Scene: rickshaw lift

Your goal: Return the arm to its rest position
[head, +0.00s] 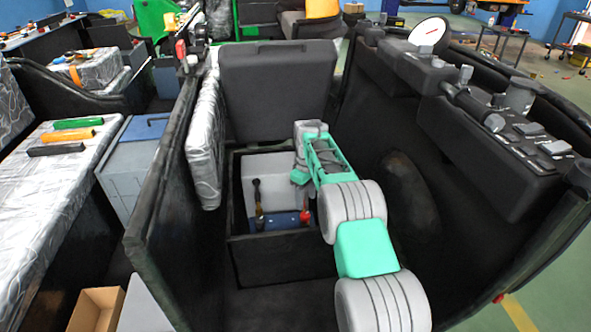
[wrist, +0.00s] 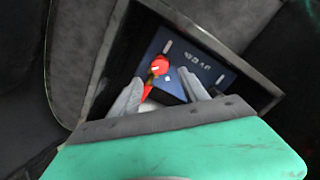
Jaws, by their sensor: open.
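My arm (head: 362,246), grey and green, reaches into the rickshaw cab from the lower right. My gripper (wrist: 165,92) is open, its two grey fingers spread above an open black box (head: 283,250). In the head view the fingers are mostly hidden by the arm's end. Inside the box is a blue unit (wrist: 190,66) with pale markings. A red knob (wrist: 159,67) on it shows between and beyond the fingertips; the red part also shows in the head view (head: 305,216). I see nothing held between the fingers.
The box's black lid (head: 277,80) stands open behind it. The cab's left wall (head: 165,165) and the dashboard (head: 500,125) on the right flank my arm. A table (head: 45,205) with several coloured handles stands outside to the left. Above the box there is open room.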

